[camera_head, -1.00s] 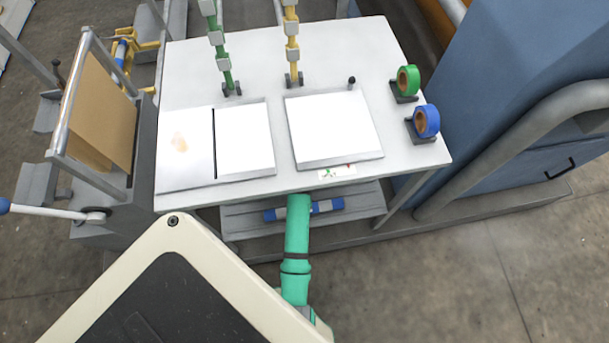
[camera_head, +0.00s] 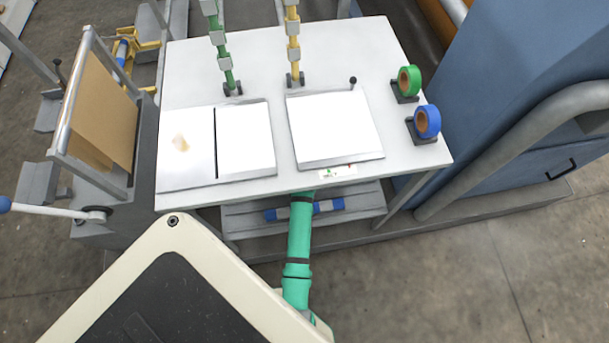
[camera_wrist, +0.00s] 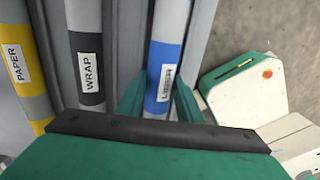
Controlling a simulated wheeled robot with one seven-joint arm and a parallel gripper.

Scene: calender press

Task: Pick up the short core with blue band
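In the wrist view, a pale core with a blue band (camera_wrist: 167,56) and a white label lies lengthwise between the two green fingers of my gripper (camera_wrist: 158,98). The fingers are open, one on each side of it. A narrow gap shows at the left finger; I cannot tell whether the right one touches. In the head view, a core with blue bands (camera_head: 328,206) lies on the low shelf (camera_head: 365,214) under the table's front edge. My arm crosses in front of its middle, and my gripper is hidden there.
Left of the blue-banded core lie a black-banded core labelled WRAP (camera_wrist: 86,55) and a yellow-banded core labelled PAPER (camera_wrist: 20,75). The white table (camera_head: 420,155) overhangs the shelf. A blue machine (camera_head: 530,100) stands at right. The floor in front is clear.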

